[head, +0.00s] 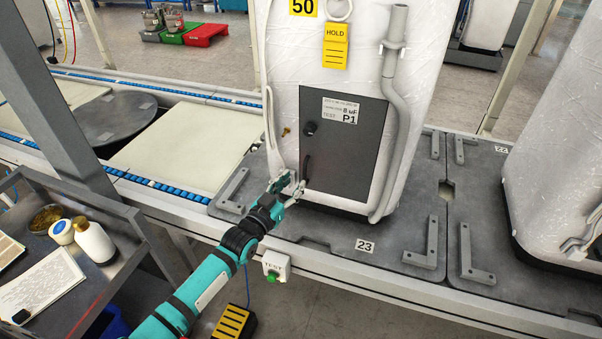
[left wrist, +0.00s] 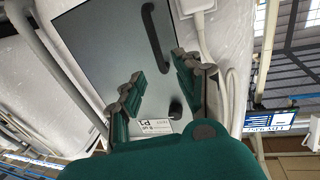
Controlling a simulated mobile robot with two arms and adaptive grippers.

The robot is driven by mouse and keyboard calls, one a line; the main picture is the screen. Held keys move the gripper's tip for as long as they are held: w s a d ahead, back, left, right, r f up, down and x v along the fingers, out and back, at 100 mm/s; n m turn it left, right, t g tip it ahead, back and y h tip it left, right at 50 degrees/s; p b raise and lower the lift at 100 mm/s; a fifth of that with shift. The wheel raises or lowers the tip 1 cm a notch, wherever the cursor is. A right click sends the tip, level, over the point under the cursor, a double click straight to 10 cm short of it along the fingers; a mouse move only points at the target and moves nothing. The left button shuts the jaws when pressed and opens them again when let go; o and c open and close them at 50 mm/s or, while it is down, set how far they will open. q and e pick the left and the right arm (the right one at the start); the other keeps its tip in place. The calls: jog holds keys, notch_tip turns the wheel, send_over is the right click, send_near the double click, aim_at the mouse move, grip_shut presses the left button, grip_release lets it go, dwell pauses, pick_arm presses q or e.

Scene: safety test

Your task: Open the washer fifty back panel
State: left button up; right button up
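The dark grey back panel (head: 343,160) of washer fifty (head: 420,30) looks shut, flush in the white wrapped casing. It has a label reading P1, a round black knob (head: 310,128) and a black bar handle (head: 306,166) near its left edge. My left gripper (head: 290,187) is open at the panel's lower left, near the handle. In the left wrist view the panel (left wrist: 100,50) fills the background, and the handle (left wrist: 152,35) ends near the gap between the open fingers (left wrist: 158,68); contact cannot be told. Finger-like parts (head: 578,246) at the right edge may be my right gripper.
A grey hose (head: 393,80) runs down the washer's right side. A yellow HOLD tag (head: 335,46) hangs above the panel. Metal corner brackets (head: 232,188) stand on the platform. A TEST button box (head: 275,266) is below. Another wrapped machine (head: 555,150) stands at right.

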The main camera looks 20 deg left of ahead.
aim_at(304, 171)
pick_arm(q)
jog(key=x, duration=0.5)
grip_shut()
dwell(0.4)
